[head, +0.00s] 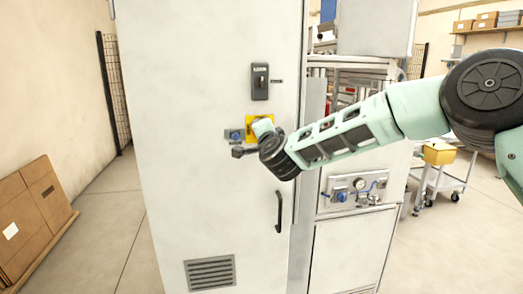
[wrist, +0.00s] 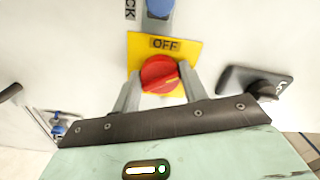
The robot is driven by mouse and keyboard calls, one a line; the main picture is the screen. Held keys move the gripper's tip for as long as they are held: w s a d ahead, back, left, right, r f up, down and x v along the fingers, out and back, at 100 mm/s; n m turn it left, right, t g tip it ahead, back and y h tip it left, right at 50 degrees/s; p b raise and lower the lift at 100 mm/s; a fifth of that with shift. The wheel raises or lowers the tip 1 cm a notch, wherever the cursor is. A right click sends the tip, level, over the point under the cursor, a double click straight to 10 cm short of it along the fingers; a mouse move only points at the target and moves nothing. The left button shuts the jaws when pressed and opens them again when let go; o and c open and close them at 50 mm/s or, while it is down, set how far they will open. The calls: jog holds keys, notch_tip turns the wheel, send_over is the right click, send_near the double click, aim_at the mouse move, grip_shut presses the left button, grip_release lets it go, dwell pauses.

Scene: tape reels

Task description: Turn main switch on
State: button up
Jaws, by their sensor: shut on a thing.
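The main switch is a round red knob (wrist: 160,75) on a yellow plate (wrist: 192,48) in the wrist view. The plate reads OFF on the side toward the top of the picture. A slim lighter mark crosses the knob. My gripper (wrist: 160,88) has one finger on each side of the knob and is shut on it. In the head view the yellow plate (head: 252,121) sits on the front of a tall pale cabinet (head: 195,150). My gripper (head: 263,127) reaches it from the right and hides the knob there.
A blue knob (head: 234,135) sits left of the plate. A black switch unit (head: 260,82) is above, and a black door handle (head: 279,212) below. A panel with a gauge (head: 358,185) stands at the right. Flat cardboard (head: 30,217) leans at the left. Floor between is clear.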

jog(key=m+b, duration=0.6)
jog(key=b, duration=0.2)
jog(key=shift+m, duration=0.4)
jog(key=o, duration=1)
jog(key=shift+s, duration=0.1)
jog(key=b+v, duration=0.4)
jog(key=v, duration=1.3)
